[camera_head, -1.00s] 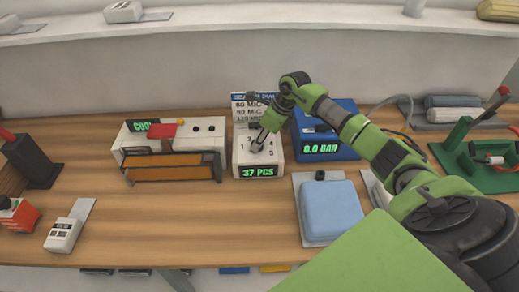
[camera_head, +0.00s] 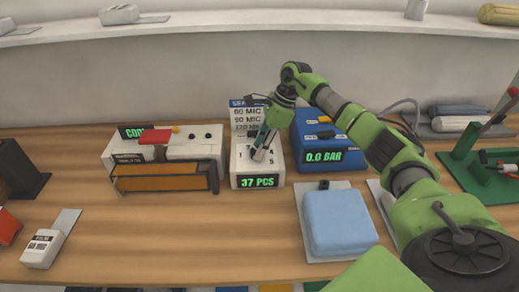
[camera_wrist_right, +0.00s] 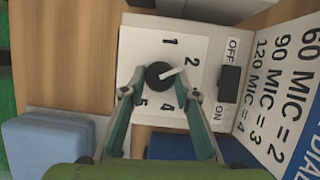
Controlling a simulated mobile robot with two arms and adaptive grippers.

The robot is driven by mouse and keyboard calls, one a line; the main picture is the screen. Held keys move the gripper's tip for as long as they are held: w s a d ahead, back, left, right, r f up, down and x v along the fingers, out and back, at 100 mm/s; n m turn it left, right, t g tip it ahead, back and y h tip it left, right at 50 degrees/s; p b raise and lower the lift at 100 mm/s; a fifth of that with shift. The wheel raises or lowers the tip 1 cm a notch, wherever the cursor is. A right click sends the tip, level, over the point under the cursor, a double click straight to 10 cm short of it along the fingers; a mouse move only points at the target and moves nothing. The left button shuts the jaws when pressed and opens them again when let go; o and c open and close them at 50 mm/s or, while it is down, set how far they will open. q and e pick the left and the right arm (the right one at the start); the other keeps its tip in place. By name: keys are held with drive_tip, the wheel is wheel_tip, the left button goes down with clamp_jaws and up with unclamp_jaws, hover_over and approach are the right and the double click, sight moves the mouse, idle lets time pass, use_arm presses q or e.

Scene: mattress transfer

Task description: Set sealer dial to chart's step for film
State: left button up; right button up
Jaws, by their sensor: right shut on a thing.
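The white dial box (camera_head: 243,170) stands on the bench, its green display reading 37 PCS. My right gripper (camera_head: 262,154) is lowered onto its face, fingers around the dial. In the right wrist view the dark round dial (camera_wrist_right: 157,77) has a white pointer aimed right and slightly up, close to the 2. Numbers 1, 2, 4 and 5 show; the 3 is hidden by a finger. The chart (camera_wrist_right: 285,85) reads 60 MIC = 2, 90 MIC = 3, 120 MIC = 4. A white box labelled film (camera_head: 41,247) is at front left; its figure is too small to read.
A sealer-like machine (camera_head: 192,152) with an orange front bar stands left of the dial box. A blue unit (camera_head: 334,158) showing 0.0 BAR stands close on its right. A light blue block (camera_head: 340,222) lies in front. The bench is clear at front centre.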

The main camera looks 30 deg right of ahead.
drive_tip(key=o, duration=1.1)
drive_tip(key=v, duration=1.2)
